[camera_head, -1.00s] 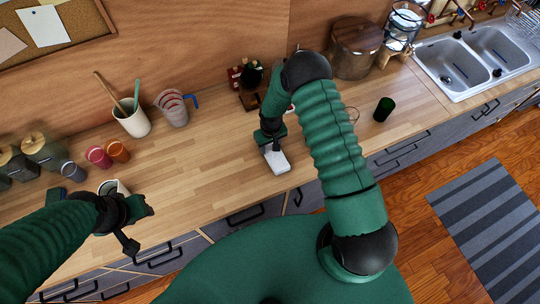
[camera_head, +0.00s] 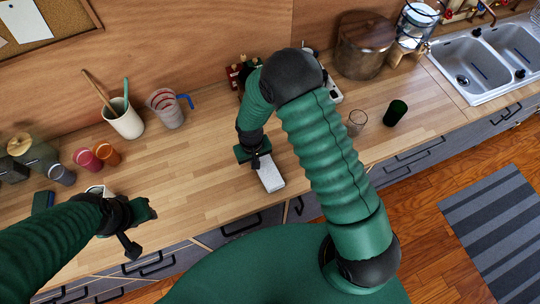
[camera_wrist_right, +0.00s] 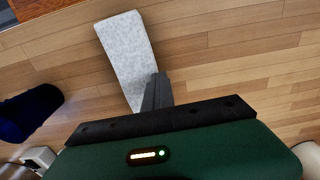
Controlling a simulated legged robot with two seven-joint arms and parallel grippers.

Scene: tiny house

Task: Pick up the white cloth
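The white cloth (camera_head: 271,177) is a small pale rectangle near the front edge of the wooden counter. It also shows in the right wrist view (camera_wrist_right: 126,52), stretching up from my fingers. My right gripper (camera_head: 257,161) is at the cloth's upper left end. In the wrist view its fingers (camera_wrist_right: 157,92) are together and overlap the cloth's near end; they look shut on it. How much cloth is between them is hidden, and I cannot tell whether it is clear of the counter. My left gripper (camera_head: 141,228) is open and empty over the counter's left front.
A utensil crock (camera_head: 124,122), measuring cup (camera_head: 167,108) and small cups (camera_head: 88,160) stand at the left. A clear glass (camera_head: 356,121), dark green glass (camera_head: 396,112) and large pot (camera_head: 362,50) are right of my right arm. The middle counter (camera_head: 190,165) is clear.

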